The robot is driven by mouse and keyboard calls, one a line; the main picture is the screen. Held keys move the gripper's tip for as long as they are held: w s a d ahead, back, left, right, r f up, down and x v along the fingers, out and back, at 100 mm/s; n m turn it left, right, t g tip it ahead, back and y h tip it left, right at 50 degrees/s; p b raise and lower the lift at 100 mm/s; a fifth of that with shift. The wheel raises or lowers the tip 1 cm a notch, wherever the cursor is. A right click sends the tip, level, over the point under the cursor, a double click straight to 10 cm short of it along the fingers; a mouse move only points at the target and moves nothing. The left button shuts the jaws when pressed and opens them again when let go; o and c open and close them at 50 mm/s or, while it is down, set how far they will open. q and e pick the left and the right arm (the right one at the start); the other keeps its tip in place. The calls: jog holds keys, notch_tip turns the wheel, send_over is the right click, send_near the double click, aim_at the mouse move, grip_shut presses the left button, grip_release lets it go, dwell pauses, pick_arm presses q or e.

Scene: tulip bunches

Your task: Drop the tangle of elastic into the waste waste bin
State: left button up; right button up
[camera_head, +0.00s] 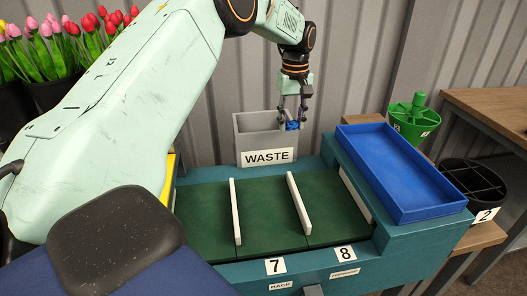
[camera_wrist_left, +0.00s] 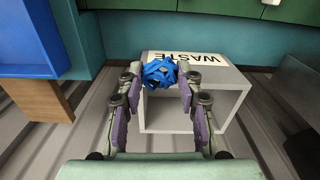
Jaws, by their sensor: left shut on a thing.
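The tangle of elastic is a blue knotted bundle (camera_head: 292,126), also seen in the left wrist view (camera_wrist_left: 159,73). My left gripper (camera_head: 292,115) points down and is shut on it; both fingers show in the left wrist view (camera_wrist_left: 158,90). The waste bin (camera_head: 256,127) is a grey open box with a "WASTE" label on its front. In the head view the tangle appears at the bin's right side, near rim height. In the left wrist view it overlaps the labelled side of the bin (camera_wrist_left: 238,82), and the opening shows below it. My right gripper is out of view.
A green worktop (camera_head: 268,211) with white dividers lies in front of the bin. A blue tray (camera_head: 433,212) stands to the right. A green caddy (camera_head: 414,118) and a black divided pot (camera_head: 470,178) stand farther right. Tulips (camera_head: 45,55) stand at the left behind my arm.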

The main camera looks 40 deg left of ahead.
pick_arm(q)
jog(key=s+a+f+n, duration=0.15)
jog(key=a+n, duration=0.25)
jog(key=a, duration=0.8)
jog(key=f+b, duration=0.2)
jog(key=f, duration=0.4)
jog(key=shift+s+f, duration=0.1)
jog(key=shift+s, duration=0.1)
jog(key=shift+s+d+f+b, duration=0.1)
jog(key=shift+d+f+b, duration=0.1)
jog(key=shift+f, duration=0.4)
jog(key=shift+s+d+f+b, duration=0.1)
jog(key=shift+f+b, duration=0.05)
jog(key=shift+f, duration=0.8)
jog(key=shift+w+a+f, duration=0.2)
jog(key=shift+f, duration=0.05)
jog(key=shift+s+d, duration=0.15)
jog(key=shift+d, duration=0.05)
